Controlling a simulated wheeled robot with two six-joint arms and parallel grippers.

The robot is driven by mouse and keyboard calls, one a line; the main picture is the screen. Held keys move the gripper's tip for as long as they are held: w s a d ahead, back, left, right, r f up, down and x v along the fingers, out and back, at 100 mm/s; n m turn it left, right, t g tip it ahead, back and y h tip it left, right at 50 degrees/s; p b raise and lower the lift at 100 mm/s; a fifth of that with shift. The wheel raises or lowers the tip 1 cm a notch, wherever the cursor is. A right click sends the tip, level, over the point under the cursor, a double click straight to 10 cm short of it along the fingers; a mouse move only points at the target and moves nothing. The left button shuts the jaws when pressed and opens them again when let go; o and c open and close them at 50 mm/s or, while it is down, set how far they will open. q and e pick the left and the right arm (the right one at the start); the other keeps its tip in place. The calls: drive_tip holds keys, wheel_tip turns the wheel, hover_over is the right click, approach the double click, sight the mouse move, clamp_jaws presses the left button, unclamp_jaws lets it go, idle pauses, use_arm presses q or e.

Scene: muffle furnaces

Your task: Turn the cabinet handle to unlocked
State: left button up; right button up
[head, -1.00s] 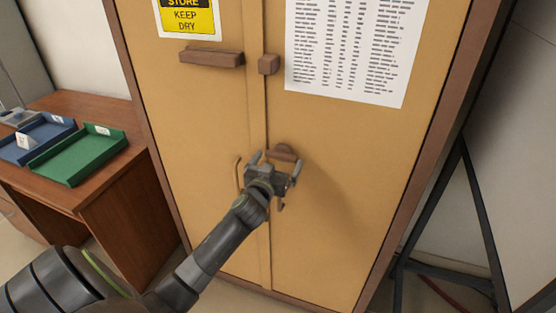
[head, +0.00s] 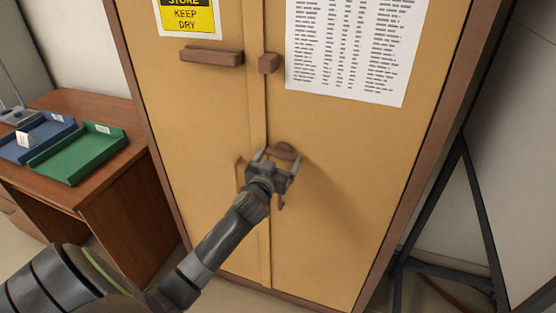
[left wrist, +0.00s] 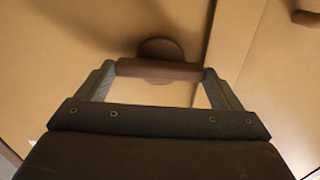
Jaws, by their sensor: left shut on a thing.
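The tan cabinet (head: 335,210) stands in front of me with both doors closed. Its brown bar-shaped handle (head: 281,151) sits on a round base on the right door, beside the door seam, and lies about horizontal. My left gripper (head: 277,159) is shut on the handle. In the left wrist view, the handle (left wrist: 160,70) spans between the two fingertips, one at each end, with the round base (left wrist: 160,47) behind it. In the head view the gripper partly hides the handle. My right gripper is not in view.
A brown block (head: 268,64) and a longer brown bar (head: 211,56) are higher on the doors. A thin pull (head: 239,172) is left of my gripper. A desk (head: 120,185) with green (head: 78,153) and blue (head: 35,140) trays stands left; a dark metal frame (head: 432,215) stands right.

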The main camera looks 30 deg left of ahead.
use_arm(q)
drive_tip(key=m+p, duration=0.1)
drive_tip(key=m, duration=0.3)
drive_tip(key=shift+r, duration=0.1)
drive_tip(key=m+p, duration=0.1)
drive_tip(key=m, duration=0.4)
drive_tip(key=m+p, duration=0.2)
drive_tip(key=m, duration=0.2)
drive_tip(key=shift+d, duration=0.1)
drive_tip(key=shift+m+p, duration=0.5)
drive_tip(key=shift+m, duration=1.7)
drive_tip(key=shift+f, duration=0.2)
drive_tip(key=o, duration=0.8)
drive_tip(key=b+v, duration=0.1)
drive_tip(key=v, duration=1.6)
drive_tip(key=shift+s+d, duration=0.15)
